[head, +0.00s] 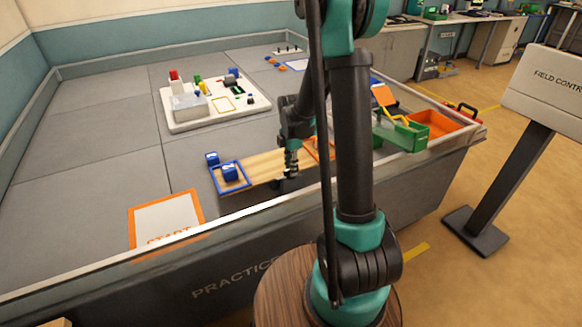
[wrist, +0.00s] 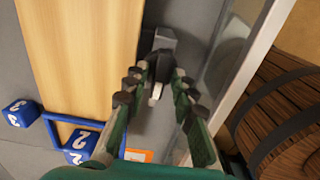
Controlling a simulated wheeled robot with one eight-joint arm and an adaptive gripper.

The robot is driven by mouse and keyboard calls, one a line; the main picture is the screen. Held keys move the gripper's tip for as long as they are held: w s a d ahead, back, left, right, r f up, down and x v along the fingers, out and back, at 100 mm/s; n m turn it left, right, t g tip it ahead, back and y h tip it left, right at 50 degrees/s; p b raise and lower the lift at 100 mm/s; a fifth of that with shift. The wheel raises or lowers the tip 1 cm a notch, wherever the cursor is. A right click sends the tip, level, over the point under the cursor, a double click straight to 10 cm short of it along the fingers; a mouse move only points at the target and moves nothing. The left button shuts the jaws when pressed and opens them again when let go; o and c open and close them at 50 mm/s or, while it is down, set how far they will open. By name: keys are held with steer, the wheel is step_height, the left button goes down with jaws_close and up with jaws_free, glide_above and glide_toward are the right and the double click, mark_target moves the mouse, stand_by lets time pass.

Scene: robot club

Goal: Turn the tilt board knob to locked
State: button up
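The tilt board (head: 262,163) is a pale wooden plank near the front wall of the field. It also fills the upper left of the wrist view (wrist: 85,50). The knob (wrist: 160,62) is dark grey with a white pointer bar, and stands beside the board's long edge. The bar points toward the bottom of the wrist view. My gripper (wrist: 159,74) is open, with one finger on each side of the knob; I cannot tell whether they touch it. In the head view my gripper (head: 291,164) is at the board's near edge and the knob is largely hidden.
A blue square frame (head: 247,184) at the board's left end holds a blue cube (head: 230,173). Another blue cube (head: 212,158) lies just outside it. The field's front wall (wrist: 232,60) runs close to my gripper's right. A START tile (head: 160,215) lies front left.

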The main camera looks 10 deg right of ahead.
jaws_close()
steer(key=shift+m, duration=0.4)
steer(key=m, duration=1.2)
steer(key=shift+m, duration=0.4)
steer(key=m, duration=0.4)
steer(key=shift+m, duration=0.3)
